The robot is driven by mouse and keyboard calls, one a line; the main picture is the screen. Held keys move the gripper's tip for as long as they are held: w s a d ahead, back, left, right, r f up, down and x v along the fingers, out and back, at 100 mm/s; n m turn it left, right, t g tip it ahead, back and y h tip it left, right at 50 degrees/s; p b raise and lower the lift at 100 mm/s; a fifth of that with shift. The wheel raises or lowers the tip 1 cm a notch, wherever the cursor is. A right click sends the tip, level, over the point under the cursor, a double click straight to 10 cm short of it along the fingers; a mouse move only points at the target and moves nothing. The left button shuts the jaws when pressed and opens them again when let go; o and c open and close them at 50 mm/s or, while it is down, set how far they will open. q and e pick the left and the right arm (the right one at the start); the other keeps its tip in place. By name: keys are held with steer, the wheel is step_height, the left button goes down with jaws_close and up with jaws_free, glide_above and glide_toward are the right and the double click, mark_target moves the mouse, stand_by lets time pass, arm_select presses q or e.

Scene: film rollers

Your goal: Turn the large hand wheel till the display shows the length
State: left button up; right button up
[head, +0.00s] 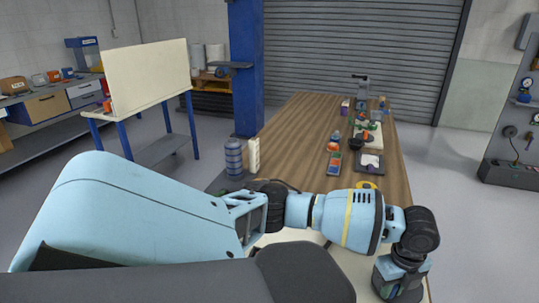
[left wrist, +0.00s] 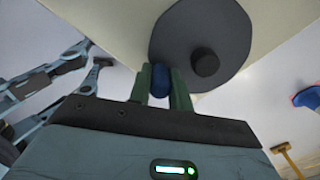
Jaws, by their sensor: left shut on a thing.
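The large hand wheel (left wrist: 225,25) is a dark grey disc on a cream panel (left wrist: 110,25), at the top middle of the left wrist view. A round dark knob or hub (left wrist: 205,62) stands out from it. My left gripper (left wrist: 161,82) has green fingers, shut on a blue grip (left wrist: 161,80) at the lower left of the disc. How the grip joins the wheel is hidden. In the head view my left gripper (head: 398,290) is at the bottom right edge, its fingertips out of sight. I see neither the wheel nor a readable length display in the head view. My right gripper cannot be made out.
A long wooden table (head: 290,130) with small tools and parts stands ahead. A blue post (head: 246,70) rises at its left. A cream board (head: 150,75) stands on a blue-legged table at the left. The floor on the right is clear.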

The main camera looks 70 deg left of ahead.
arm_select(q)
steer(key=shift+c, duration=0.2)
arm_select(e)
steer(key=shift+a, duration=0.1)
arm_select(q)
steer(key=shift+w+d, duration=0.2)
steer(key=shift+d, duration=0.2)
steer(key=shift+w+d, duration=0.5)
steer(key=shift+d, duration=0.1)
steer(key=o, duration=1.6)
steer(key=shift+s+a, duration=0.1)
steer(key=shift+r, duration=0.1)
arm_select(e)
steer(key=shift+r, duration=0.1)
arm_select(q)
steer(key=shift+r+p, duration=0.7)
steer(key=shift+r, duration=0.55)
step_height(320, 180, up, 4)
steer(key=shift+r+p, duration=0.15)
steer(key=shift+p, duration=0.9)
arm_select(e)
steer(key=w+r+t, duration=0.1)
steer(key=w+r, duration=0.3)
steer(key=r, duration=0.1)
steer(key=shift+w+r+t, duration=0.3)
steer(key=shift+w+r, duration=0.05)
steer(key=shift+r, duration=0.05)
